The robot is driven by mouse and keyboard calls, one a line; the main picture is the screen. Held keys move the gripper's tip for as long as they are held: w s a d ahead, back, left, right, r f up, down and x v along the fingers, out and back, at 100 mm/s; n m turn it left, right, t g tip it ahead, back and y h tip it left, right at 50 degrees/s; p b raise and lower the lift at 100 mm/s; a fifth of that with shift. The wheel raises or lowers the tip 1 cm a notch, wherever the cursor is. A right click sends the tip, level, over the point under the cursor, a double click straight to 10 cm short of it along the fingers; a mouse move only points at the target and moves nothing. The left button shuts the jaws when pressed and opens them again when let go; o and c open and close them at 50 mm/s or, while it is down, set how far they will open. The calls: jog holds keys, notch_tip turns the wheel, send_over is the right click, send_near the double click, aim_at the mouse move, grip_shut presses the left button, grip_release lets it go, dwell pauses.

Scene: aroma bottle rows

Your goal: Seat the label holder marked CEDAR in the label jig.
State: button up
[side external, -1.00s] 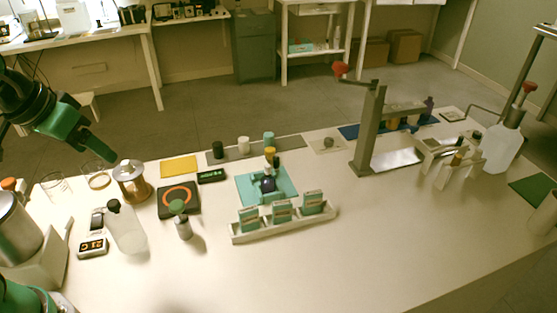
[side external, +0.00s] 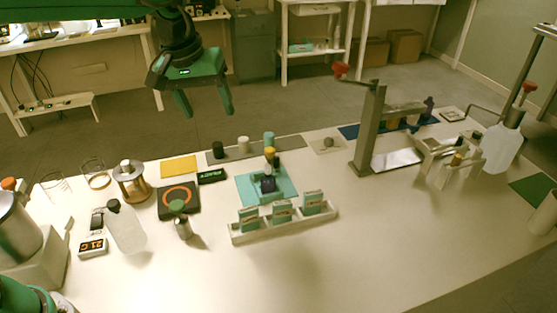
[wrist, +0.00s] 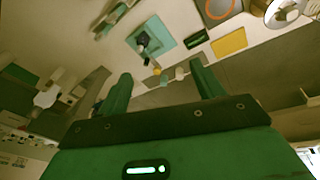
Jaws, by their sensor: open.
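My gripper (side external: 207,113) is open and empty, high above the far left of the bench. In the wrist view, its two green fingers (wrist: 160,74) are spread apart with nothing between them. Three teal label holders, at left (side external: 249,219), middle (side external: 282,211) and right (side external: 313,202), stand upright in a long white rack (side external: 283,229). Their lettering is too small to read, so I cannot tell which says CEDAR. What looks like the label jig, a teal fixture with a dark part (side external: 267,184), sits on a teal mat (side external: 245,186) behind the rack. The mat also shows in the wrist view (wrist: 167,37).
A tall lever press (side external: 370,135) stands to the right. The front right bench top is clear.

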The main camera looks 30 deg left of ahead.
jog(key=w+d+f+n+g, duration=0.1)
jog(key=w+d+f+n, duration=0.1)
jog(key=w+d+f, duration=0.6)
jog(key=n+g, duration=0.1)
jog(key=n, duration=0.1)
send_over(313, 192)
jog(key=shift+y, duration=0.4)
notch_tip(313, 192, down, 10)
jog(key=shift+r, duration=0.25)
jog(key=shift+f, duration=4)
jog(key=c, duration=1.1)
jog(key=shift+o, duration=0.2)
jog(key=shift+r, duration=0.2)
